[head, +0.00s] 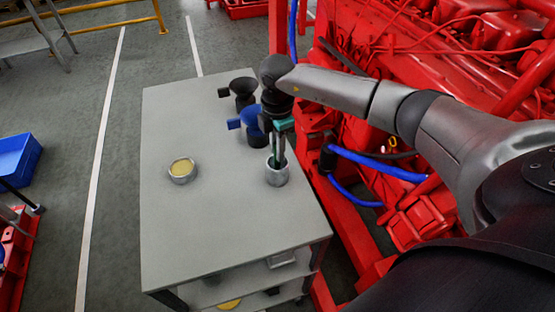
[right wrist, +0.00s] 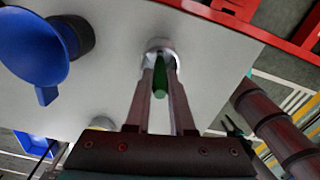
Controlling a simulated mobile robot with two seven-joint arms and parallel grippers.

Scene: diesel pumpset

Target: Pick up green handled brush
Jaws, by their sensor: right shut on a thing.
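The green handled brush (right wrist: 161,80) stands in a small metal cup (head: 277,177) near the right edge of the grey cart top. Its green handle shows between my fingers in the right wrist view; its lower end is hidden in the cup (right wrist: 158,46). My right gripper (head: 277,148) points down over the cup and is shut on the brush handle. My left gripper is not in view.
The grey cart top (head: 225,235) also holds a blue funnel (head: 252,120), a black funnel (head: 243,92) and a tin with yellowish contents (head: 182,170). A red engine (head: 450,60) with blue hoses stands close on the right. The cart's front left is clear.

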